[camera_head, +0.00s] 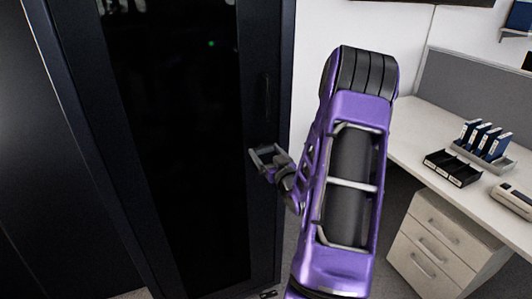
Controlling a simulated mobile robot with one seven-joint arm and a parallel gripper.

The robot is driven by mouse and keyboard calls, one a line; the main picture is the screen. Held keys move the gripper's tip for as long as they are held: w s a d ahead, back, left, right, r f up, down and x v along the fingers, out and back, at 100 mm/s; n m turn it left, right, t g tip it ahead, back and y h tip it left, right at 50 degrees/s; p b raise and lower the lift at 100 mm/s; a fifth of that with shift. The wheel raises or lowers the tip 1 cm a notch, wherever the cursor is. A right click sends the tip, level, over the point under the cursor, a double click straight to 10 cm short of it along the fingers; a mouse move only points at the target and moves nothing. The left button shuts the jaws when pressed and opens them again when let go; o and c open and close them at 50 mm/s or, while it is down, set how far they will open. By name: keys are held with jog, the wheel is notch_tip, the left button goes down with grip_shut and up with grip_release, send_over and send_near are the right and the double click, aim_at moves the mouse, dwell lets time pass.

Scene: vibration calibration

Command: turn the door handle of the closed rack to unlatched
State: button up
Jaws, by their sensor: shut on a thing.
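The closed rack (180,130) stands on the left, tall and black, with a dark glass-like door panel. Its door handle (264,97) is a dark upright shape on the right door frame, hard to make out against the black. My gripper (264,156) is at the right door frame, at the lower end of the handle area, and is shut on the handle. The exact contact is small and dark, and the part of the handle between the fingers is hidden. The door looks flush with its frame.
My purple arm fills the middle, right of the rack. On the right, a white desk (405,130) carries a black tray (452,167), blue binders (484,138) and a pale device (512,200). A drawer unit (440,245) stands below. A grey wall is behind.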

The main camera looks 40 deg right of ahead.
dwell(0.3)
jog(key=m+b, duration=0.1)
jog(key=m, duration=0.7)
jog(key=shift+m+b, duration=0.3)
jog(key=m+p, duration=0.1)
jog(key=m, duration=0.4)
jog(key=shift+r, duration=0.15)
jog(key=shift+m+p, duration=0.65)
jog(key=shift+m, duration=1.45)
jog(key=o, duration=1.1)
